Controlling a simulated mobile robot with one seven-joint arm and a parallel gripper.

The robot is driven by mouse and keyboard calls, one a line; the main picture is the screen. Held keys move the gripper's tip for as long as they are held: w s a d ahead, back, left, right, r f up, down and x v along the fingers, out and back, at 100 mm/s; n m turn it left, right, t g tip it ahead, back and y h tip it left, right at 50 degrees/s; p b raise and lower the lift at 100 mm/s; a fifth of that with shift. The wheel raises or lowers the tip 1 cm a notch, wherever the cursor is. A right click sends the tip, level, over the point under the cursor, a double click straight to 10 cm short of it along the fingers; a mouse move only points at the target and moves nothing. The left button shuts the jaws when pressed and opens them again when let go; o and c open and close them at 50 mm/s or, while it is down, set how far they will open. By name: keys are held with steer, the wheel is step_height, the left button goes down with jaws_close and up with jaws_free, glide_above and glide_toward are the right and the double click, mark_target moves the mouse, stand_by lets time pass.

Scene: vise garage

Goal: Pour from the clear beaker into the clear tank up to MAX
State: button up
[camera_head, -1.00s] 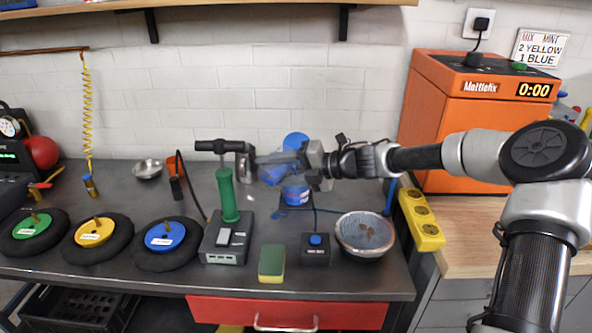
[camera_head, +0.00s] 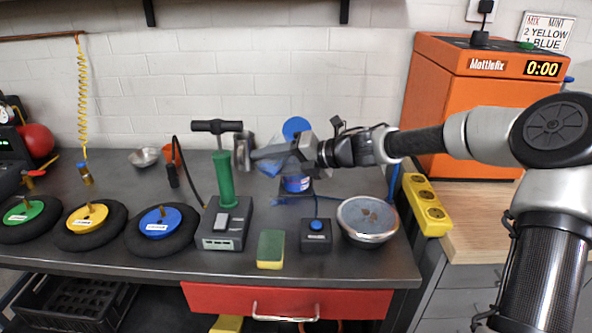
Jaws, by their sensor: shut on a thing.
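My gripper (camera_head: 290,153) is over the back middle of the bench, coming in from the right. It is shut on a pale, bluish see-through vessel, which looks like the clear beaker (camera_head: 266,163) and appears tilted; the fingers hide part of it. Just below and right of it stands a small container with blue contents (camera_head: 297,184), probably the clear tank, on a dark base. My gripper partly covers its top. No MAX mark or liquid level can be read, and I cannot see a stream.
A green hand pump (camera_head: 224,180) stands left of the gripper, with a metal can (camera_head: 243,153) behind it. A blue-button box (camera_head: 316,235), a sponge (camera_head: 270,249) and a metal bowl (camera_head: 367,221) are in front. An orange machine (camera_head: 470,95) stands right.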

steer(key=shift+f, duration=0.1)
steer(key=shift+f+n+t+b, duration=0.3)
steer(key=shift+f+n, duration=0.15)
steer(key=shift+n, duration=0.05)
steer(key=shift+f+n+t+h, duration=0.5)
steer(key=shift+f+n+h, duration=0.4)
steer(key=shift+s+a+f+n+t+h, duration=0.2)
steer(key=shift+s+a+f+n+t, duration=0.2)
steer(key=shift+f+n, duration=0.15)
steer(key=shift+s+a+f+n+t+h, duration=0.25)
steer(key=shift+s+f+n+t, duration=0.1)
steer(key=shift+f+n, duration=0.2)
steer(key=shift+s+n, duration=0.15)
steer(key=shift+n, duration=0.15)
steer(key=shift+s+a+r+n+t+h, duration=0.25)
steer(key=shift+r+n+t+h, duration=0.1)
steer(key=shift+n+t, duration=0.2)
steer(key=shift+s+a+r+n+t+h, duration=0.2)
steer(key=shift+n+t+h, duration=0.15)
steer(key=shift+n, duration=0.2)
steer(key=shift+d, duration=0.15)
